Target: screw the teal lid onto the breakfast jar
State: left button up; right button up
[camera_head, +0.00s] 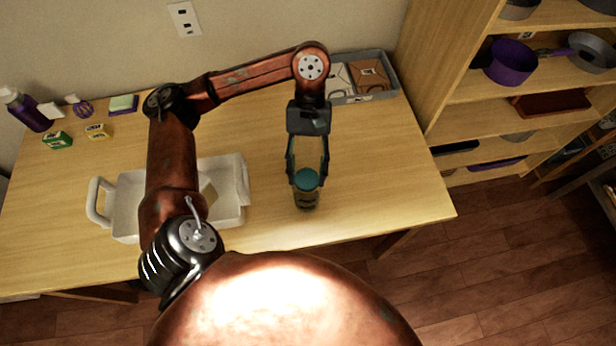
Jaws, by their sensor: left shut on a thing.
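The breakfast jar (306,201) stands upright near the front right of the wooden table. The teal lid (306,179) is at the top of the jar. I cannot tell whether it is threaded on or only resting there. My left gripper (306,174) points down over the jar, with its two fingers on either side of the lid and shut on it. My right gripper is not in view.
A white handled caddy (232,217) stands left of the jar, partly behind my left arm. A grey tray (345,98) with boxes is at the back right. A purple bottle (28,113) and small boxes sit at the back left. Shelves (470,92) stand to the right.

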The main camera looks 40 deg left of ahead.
pick_arm(q)
jog(key=o, duration=1.3)
jog(key=shift+c, duration=0.2)
jog(key=shift+a, duration=0.1)
jog(key=n, duration=0.1)
jog(key=n+t+h, duration=0.1)
jog(key=n, duration=0.2)
jog(key=shift+s+a+t+h+p, duration=0.15)
jog(key=shift+s+t+h+p, duration=0.15)
jog(key=shift+p, duration=0.1)
jog(key=shift+w+n+t, duration=0.15)
jog(key=shift+n+t, duration=0.25)
jog(key=shift+n, duration=0.6)
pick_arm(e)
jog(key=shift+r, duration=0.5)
pick_arm(q)
jog(key=c, duration=1.3)
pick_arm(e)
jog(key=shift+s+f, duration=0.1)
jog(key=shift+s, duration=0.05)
